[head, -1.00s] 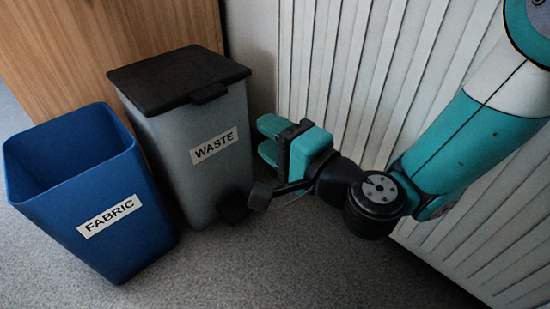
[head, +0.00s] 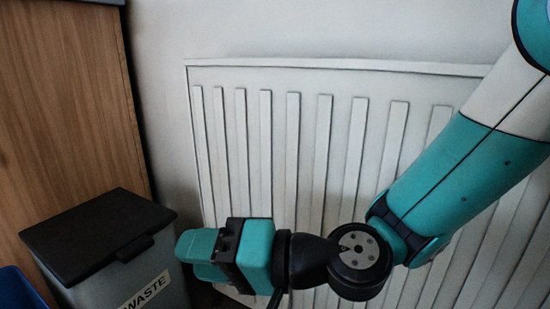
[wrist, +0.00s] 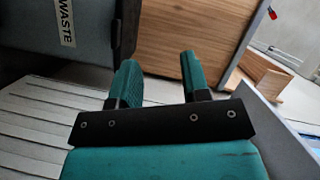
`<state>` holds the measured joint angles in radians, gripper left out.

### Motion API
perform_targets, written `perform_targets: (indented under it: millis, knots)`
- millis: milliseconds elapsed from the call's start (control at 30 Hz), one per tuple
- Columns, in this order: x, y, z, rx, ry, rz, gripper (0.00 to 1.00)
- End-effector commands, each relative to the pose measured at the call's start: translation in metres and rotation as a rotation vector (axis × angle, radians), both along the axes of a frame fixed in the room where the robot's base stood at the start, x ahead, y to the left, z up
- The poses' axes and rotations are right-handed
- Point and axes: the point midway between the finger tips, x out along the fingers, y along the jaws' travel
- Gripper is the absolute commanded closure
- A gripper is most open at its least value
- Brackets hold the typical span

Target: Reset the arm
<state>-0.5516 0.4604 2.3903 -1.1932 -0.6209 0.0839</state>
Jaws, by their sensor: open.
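My gripper (head: 199,254) is at the lower middle of the head view, just right of the waste bin and in front of the radiator. In the wrist view its two teal fingers (wrist: 158,78) stand apart with nothing between them. My teal and white arm reaches in from the upper right of the head view. The grey waste bin (head: 172,284) has a black lid, which is shut, and a WASTE label. Part of the bin also shows at the upper left of the wrist view (wrist: 30,38).
A white ribbed radiator (head: 308,150) fills the wall behind my arm. A wooden panel (head: 70,110) stands at the left, behind the waste bin. Only a corner of a blue bin (head: 18,290) shows at the lower left edge.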

Motion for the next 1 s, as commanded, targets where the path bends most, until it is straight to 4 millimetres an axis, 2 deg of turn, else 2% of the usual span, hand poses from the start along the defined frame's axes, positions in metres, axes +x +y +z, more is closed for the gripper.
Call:
perform_targets:
  millis: [33, 100, 167, 333, 500, 633, 867, 1000]
  knots:
    - [-0.006, -0.013, 0.05, -0.071, -0.07, 0.05, 0.57]
    - [-0.016, -0.034, 0.076, -0.2, -0.145, 0.122, 0.57]
    - [-0.023, -0.057, 0.095, -0.32, -0.195, 0.174, 0.57]
    - [-0.038, -0.129, 0.138, -0.657, -0.248, 0.261, 0.57]
    - [-0.055, -0.198, 0.176, -0.927, -0.203, 0.286, 0.57]
    - [-0.074, -0.246, 0.207, -1.093, -0.126, 0.285, 0.57]
    - [-0.074, -0.245, 0.267, -1.098, -0.117, 0.294, 0.57]
    - [-0.074, -0.245, 0.315, -1.097, -0.118, 0.295, 0.57]
